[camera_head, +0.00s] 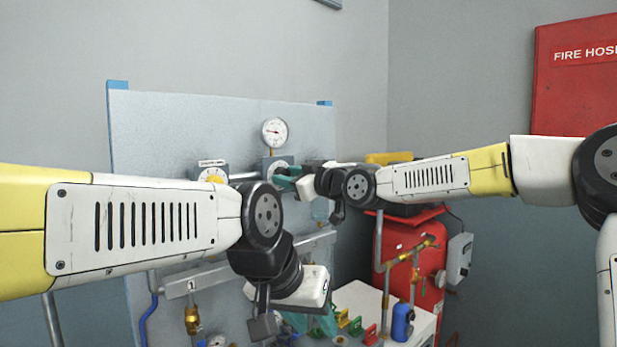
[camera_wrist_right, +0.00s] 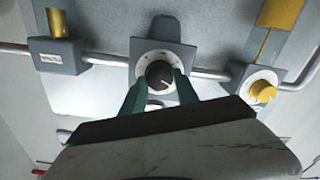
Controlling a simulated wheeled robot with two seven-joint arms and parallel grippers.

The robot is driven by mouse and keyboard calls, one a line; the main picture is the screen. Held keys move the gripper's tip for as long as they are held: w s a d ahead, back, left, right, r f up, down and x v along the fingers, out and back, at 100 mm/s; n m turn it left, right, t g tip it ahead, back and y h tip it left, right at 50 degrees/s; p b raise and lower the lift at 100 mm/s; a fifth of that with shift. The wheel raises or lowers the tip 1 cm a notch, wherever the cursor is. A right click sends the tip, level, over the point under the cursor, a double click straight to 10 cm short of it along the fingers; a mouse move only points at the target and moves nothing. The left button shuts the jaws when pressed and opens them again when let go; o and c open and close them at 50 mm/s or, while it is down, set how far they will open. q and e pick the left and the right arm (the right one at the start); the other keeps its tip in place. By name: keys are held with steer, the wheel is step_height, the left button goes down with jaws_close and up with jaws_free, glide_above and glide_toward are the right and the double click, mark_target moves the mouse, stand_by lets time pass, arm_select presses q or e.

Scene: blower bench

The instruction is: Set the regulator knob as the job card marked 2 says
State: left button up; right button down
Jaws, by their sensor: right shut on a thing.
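The regulator block with its white dial (camera_head: 278,163) sits on the grey panel, below a round gauge (camera_head: 274,132). In the right wrist view its black knob (camera_wrist_right: 159,75) is between the teal fingertips of my right gripper (camera_wrist_right: 157,82), which is shut on it. A pale pointer line on the knob points toward the lower right of that view. In the head view my right gripper (camera_head: 287,178) partly covers the dial. My left gripper (camera_head: 312,322) hangs lower, in front of the panel, its fingertips partly cut off. I cannot make out a job card marked 2.
A yellow knob (camera_wrist_right: 263,92) is on a neighbouring block, also seen in the head view (camera_head: 213,175). Pipes run across the panel (camera_head: 150,130). A white table (camera_head: 362,297) with coloured items and a red tank (camera_head: 432,262) stand to the right.

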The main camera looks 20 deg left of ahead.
steer(key=m, duration=0.6)
steer(key=shift+w+d+m, duration=0.1)
steer(key=shift+w+m, duration=0.05)
steer(key=shift+m, duration=0.15)
steer(key=m, duration=0.6)
steer(key=shift+w+m, duration=0.1)
steer(key=shift+m, duration=0.3)
steer(key=c, duration=0.9)
jaws_free()
steer(key=shift+v, duration=3.95)
